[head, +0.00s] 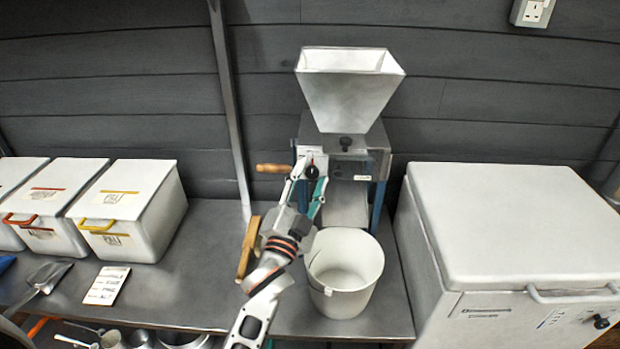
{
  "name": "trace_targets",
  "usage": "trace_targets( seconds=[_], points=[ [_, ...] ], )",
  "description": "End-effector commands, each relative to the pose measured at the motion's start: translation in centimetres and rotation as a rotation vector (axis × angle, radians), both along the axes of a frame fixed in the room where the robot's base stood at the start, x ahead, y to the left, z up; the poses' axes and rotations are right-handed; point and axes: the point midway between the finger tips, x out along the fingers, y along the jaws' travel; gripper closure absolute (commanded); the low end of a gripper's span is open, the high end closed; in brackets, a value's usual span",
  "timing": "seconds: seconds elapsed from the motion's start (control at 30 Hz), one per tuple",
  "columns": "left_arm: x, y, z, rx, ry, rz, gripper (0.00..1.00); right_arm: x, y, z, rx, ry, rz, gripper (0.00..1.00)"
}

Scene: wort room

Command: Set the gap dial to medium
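The grain mill has a white hopper (348,88) on top of a grey body (377,137) against the back wall. A small dark dial (312,172) shows on the left of the mill's front, beside a white label (311,152). Which setting it points to is too small to read. My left gripper (309,174) is reaching up to the dial, its two fingers apart on either side of it; whether they touch it I cannot tell. A second black knob (345,143) sits higher on the front. My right gripper is not in view.
A wooden crank handle (273,168) juts out left of the mill, close to my gripper. A white bucket (344,272) stands below the mill. White lidded bins (142,212), a scoop (48,277) and a card (107,285) lie left. A large white chest (520,225) fills the right.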

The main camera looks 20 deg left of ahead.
Motion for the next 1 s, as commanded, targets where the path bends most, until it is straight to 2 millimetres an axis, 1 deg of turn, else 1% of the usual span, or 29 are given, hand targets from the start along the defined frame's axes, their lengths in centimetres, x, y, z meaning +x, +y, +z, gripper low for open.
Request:
trace_targets(
  seconds=[0.23,0.33,0.47,0.7,0.83,1.0],
  points=[
    [0.0,0.0,0.1,0.0,-0.002,-0.001,0.61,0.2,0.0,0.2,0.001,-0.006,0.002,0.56],
    [-0.5,0.0,-0.1,0.0,-0.001,-0.001,0.61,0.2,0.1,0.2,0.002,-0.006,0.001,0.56],
    [-2.2,0.0,-0.6,0.0,0.001,-0.001,0.61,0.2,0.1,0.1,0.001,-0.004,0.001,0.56],
    [-5.7,0.0,-1.7,-0.001,0.002,-0.001,0.61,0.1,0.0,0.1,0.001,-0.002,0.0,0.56],
    [-6.8,0.0,-1.9,-0.001,0.0,0.0,0.61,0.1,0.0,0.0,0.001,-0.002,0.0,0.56],
    [-7.3,0.0,-2.0,0.0,0.0,0.0,0.61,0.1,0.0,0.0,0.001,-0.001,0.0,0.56]
  ],
)
